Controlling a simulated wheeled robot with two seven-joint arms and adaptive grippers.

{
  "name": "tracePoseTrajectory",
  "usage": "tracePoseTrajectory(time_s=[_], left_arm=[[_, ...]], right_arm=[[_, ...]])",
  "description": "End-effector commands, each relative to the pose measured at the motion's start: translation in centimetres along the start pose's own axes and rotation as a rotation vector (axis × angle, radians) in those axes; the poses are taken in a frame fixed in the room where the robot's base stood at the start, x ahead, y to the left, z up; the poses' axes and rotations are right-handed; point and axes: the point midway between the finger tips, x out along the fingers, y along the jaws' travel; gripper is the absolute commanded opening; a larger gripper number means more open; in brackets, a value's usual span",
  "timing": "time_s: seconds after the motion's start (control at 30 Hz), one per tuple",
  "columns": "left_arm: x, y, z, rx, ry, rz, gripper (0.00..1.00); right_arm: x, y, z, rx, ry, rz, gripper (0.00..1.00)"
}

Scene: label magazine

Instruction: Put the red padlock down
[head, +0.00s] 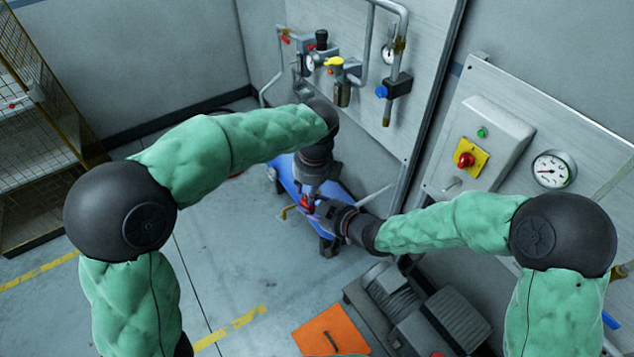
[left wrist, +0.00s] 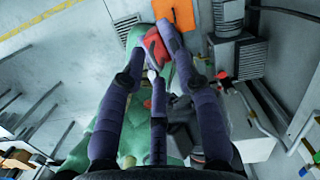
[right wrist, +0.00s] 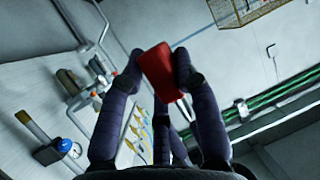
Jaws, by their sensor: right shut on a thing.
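The red padlock (head: 307,203) is up in the air, between my two grippers in the middle of the head view. My right gripper (right wrist: 159,66) is shut on it; in the right wrist view the red body (right wrist: 160,70) sits between the fingertips, its thin shackle towards the lower right. My left gripper (head: 309,190) is just above it, pointing down. In the left wrist view its fingers are apart, with a red body (left wrist: 156,46) and pale shackle showing between the tips. Whether these fingers touch it, I cannot tell.
A blue-topped stand (head: 337,193) is behind and below the grippers. A panel with a red knob on yellow (head: 465,159) and a gauge (head: 552,170) is on the right wall. An orange plate (head: 332,331) and grey machinery (head: 425,322) are at the front. The floor at left is clear.

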Motion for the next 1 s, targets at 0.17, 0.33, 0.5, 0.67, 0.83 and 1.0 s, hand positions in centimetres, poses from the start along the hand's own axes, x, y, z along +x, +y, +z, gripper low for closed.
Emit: tracePoseTrajectory(time_s=[0.17,0.33,0.5,0.67,0.83,1.0], left_arm=[[0.06,0.0,0.0,0.0,0.0,0.0,0.33],[0.04,-0.01,0.0,0.0,0.0,0.0,0.05],[0.06,-0.09,-0.1,0.001,0.001,-0.002,0.0],[0.07,-0.15,-0.14,0.001,0.002,-0.003,0.0],[0.09,-0.09,-0.11,0.001,0.002,-0.001,0.0],[0.09,-0.04,-0.07,0.001,0.001,0.0,0.0]], right_arm=[[0.0,0.02,-0.04,0.0,0.001,0.0,0.0],[0.0,0.01,-0.04,0.0,0.001,0.0,0.0],[0.01,-0.06,-0.1,-0.003,0.002,-0.002,0.0],[0.03,-0.14,-0.15,-0.005,0.004,-0.003,0.57],[0.01,-0.07,-0.17,-0.004,0.004,-0.002,0.59],[0.0,-0.01,-0.16,-0.003,0.004,0.0,0.59]])
